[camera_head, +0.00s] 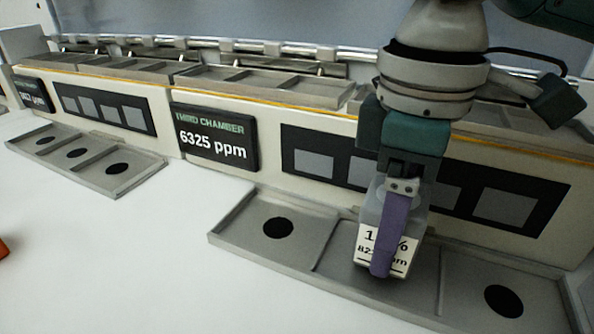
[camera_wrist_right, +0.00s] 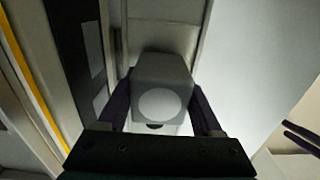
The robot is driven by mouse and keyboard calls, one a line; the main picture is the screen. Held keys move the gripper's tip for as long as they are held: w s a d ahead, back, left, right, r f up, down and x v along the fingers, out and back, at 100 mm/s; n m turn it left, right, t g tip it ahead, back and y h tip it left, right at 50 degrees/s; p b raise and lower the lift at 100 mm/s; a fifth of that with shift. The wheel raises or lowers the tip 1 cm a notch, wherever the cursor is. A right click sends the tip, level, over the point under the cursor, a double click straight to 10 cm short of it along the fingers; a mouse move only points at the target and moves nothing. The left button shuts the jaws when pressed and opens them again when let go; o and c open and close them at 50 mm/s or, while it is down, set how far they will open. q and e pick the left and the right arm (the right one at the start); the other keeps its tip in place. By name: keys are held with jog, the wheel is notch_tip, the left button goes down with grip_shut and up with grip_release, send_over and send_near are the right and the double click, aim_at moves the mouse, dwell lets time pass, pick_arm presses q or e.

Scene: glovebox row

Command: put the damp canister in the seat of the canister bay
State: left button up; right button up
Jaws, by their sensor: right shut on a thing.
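My right gripper (camera_head: 392,235) comes down from above, its purple fingers shut on a pale grey, box-shaped canister (camera_head: 366,266). The canister's label is partly covered by a finger; a "%" and "ppm" can be read. In the head view it is at the middle compartment of the grey tray (camera_head: 235,215) before the third chamber; I cannot tell whether it touches the floor. The right wrist view shows the canister (camera_wrist_right: 162,72) between the fingers, with a pale disc on it. Two dark purple bars (camera_wrist_right: 302,137) at that view's right edge look like my left gripper's fingers.
The tray's left compartment (camera_head: 300,235) and right compartment (camera_head: 535,288) are empty, each with a dark round spot. A display (camera_head: 213,137) reads "THIRD CHAMBER 6325 ppm". Another empty tray (camera_head: 140,185) lies left.

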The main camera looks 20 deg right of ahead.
jog(key=shift+f, duration=0.7)
jog(key=shift+r, duration=0.1)
jog(key=o, duration=1.5)
jog(key=shift+c, duration=0.2)
notch_tip(320, 180, up, 11)
jog(key=p, duration=0.3)
jog(key=shift+r, duration=0.5)
